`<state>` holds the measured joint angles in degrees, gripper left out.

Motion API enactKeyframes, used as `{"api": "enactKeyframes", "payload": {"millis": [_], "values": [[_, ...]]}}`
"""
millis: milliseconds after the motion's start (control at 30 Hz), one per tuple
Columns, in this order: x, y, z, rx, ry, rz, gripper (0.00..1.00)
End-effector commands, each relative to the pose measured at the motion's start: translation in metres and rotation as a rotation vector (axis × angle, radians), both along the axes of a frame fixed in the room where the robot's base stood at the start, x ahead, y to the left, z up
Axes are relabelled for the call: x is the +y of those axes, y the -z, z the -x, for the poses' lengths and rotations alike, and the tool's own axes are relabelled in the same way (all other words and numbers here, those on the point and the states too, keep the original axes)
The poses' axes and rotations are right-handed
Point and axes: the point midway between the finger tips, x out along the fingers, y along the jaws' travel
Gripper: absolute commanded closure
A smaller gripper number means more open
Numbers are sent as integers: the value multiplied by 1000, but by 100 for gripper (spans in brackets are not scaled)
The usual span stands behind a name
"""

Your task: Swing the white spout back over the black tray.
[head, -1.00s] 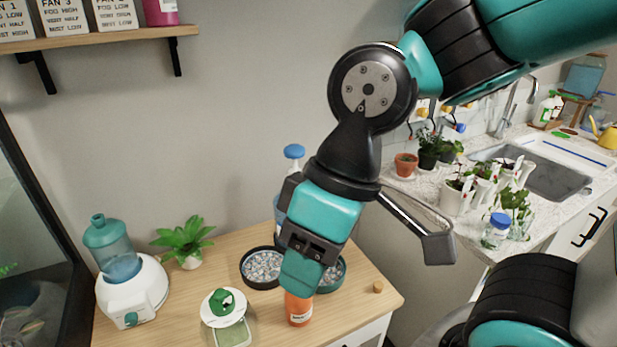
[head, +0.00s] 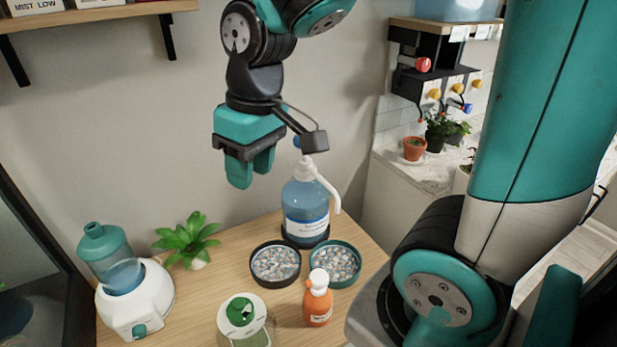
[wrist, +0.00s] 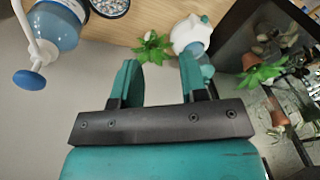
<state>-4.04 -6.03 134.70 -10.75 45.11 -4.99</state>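The white spout (head: 327,187) arches from the top of a clear bottle of blue liquid (head: 306,211). It points right and down, on the teal-rimmed tray's side, away from the black tray (head: 253,280). The wrist view shows the spout (wrist: 24,22), the bottle (wrist: 57,27) and its blue knob (wrist: 29,80) at upper left. In the head view the knob is mostly hidden behind my wrist's camera arm. My gripper (head: 252,178) is in the air left of the bottle top, fingers down, apart and empty. In the wrist view nothing is between the fingers (wrist: 160,80).
A teal-rimmed tray (head: 357,275) of pebbles stands right of the black one. A potted fern (head: 187,240) and a white humidifier (head: 135,303) stand left. Wall behind.

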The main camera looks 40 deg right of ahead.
Motion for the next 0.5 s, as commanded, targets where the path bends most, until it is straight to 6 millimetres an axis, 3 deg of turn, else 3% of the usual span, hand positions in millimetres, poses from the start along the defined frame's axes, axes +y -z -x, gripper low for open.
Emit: {"api": "enactKeyframes", "payload": {"millis": [33,100,233,333,500], "values": [[-36,0,-27,18,110,59,60],[-86,2,-53,41,248,139,60],[-161,5,-76,89,449,248,60],[-194,7,-81,114,536,294,60],[-208,22,-80,126,566,312,60]]}}
